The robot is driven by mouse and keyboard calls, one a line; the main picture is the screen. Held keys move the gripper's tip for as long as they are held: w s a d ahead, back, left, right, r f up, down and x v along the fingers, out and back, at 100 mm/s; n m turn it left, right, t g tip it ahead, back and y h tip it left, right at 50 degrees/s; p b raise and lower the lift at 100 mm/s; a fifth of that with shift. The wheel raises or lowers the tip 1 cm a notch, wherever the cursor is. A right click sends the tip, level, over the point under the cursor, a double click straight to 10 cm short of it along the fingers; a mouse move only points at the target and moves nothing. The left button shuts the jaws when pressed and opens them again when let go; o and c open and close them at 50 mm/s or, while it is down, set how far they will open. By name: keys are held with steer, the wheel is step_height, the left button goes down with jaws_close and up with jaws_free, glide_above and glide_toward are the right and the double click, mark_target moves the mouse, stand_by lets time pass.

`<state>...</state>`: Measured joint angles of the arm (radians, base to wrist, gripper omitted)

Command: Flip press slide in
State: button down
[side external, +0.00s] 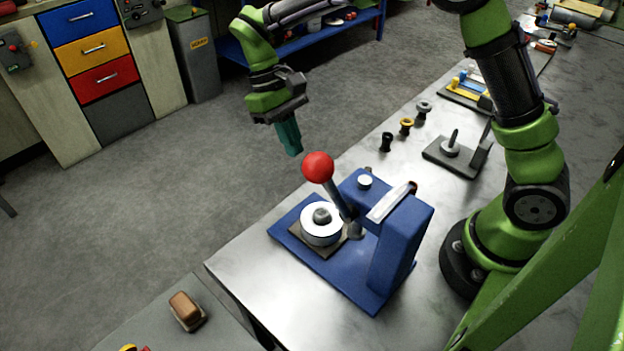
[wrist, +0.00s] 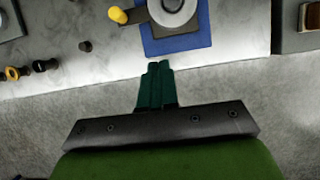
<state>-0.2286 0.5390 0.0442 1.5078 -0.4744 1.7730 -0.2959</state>
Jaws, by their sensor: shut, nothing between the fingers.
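The blue press (side external: 400,240) stands near the table's corner. Its lever, topped by a red ball (side external: 318,167), leans up and to the left. A white round piece (side external: 320,225) with a grey centre sits on a dark slide plate (side external: 300,244) at the front of the press base; the round piece is partly visible in the wrist view (wrist: 178,10). A yellow knob (wrist: 118,15) shows beside the plate in the wrist view. My gripper (side external: 290,146) is shut and empty, pointing down beyond the press, apart from it. Its green fingers (wrist: 158,72) show in the wrist view.
Black (side external: 386,142), yellow (side external: 406,126) and grey (side external: 424,108) spools stand on the table behind the press. A grey fixture with a post (side external: 450,150) is to their right. A brown block (side external: 186,310) lies on a separate surface at lower left.

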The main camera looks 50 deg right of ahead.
mark_target(323, 205)
steer(key=f, duration=0.8)
steer(key=shift+s+a, duration=0.15)
steer(key=shift+a, duration=0.15)
steer(key=s, duration=0.3)
steer(key=shift+f, duration=0.15)
steer(key=shift+s, duration=0.55)
steer(key=shift+s, duration=2.15)
steer(key=shift+w, duration=0.15)
